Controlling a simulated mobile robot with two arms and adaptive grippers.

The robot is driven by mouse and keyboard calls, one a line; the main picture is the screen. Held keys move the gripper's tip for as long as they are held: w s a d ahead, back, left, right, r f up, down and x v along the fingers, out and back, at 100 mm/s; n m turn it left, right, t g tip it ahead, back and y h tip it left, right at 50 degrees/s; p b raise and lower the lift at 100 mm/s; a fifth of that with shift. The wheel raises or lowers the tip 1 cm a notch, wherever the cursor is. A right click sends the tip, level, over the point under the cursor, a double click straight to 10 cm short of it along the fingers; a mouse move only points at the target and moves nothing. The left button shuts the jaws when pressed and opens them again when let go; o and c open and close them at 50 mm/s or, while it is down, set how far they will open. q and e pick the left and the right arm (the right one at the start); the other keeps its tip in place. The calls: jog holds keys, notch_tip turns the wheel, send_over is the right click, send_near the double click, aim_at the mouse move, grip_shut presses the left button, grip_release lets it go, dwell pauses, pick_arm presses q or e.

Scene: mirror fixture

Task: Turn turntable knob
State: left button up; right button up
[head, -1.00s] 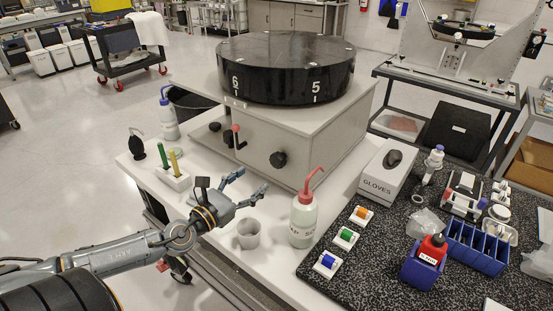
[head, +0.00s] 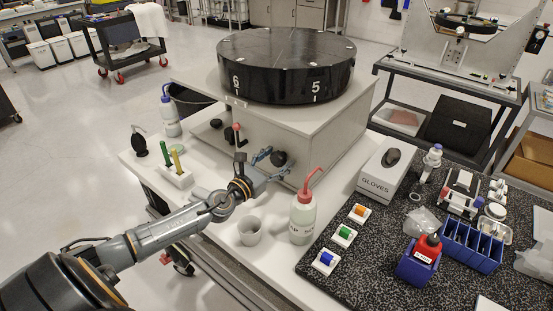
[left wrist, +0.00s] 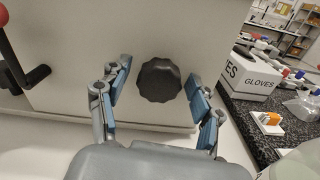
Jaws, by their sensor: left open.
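The black turntable (head: 287,66), marked 6 and 5, sits on a light grey box (head: 230,140). A black scalloped knob (head: 278,158) is on the box's front face; it also shows in the left wrist view (left wrist: 159,80). My left gripper (head: 268,164) is open in front of the knob. In the left wrist view its blue-padded fingers (left wrist: 160,88) stand on either side of the knob, with a gap on each side. I cannot tell how far the fingertips are from the face. My right gripper is not in view.
A red-handled crank (head: 238,136) is left of the knob. A wash bottle (head: 302,217) and a cup (head: 249,230) stand close below the gripper. A glove box (head: 386,170) and a black speckled mat (head: 365,270) lie to the right.

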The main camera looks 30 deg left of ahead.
pick_arm(q)
jog(key=c, duration=1.2)
jog(key=shift+o, duration=0.2)
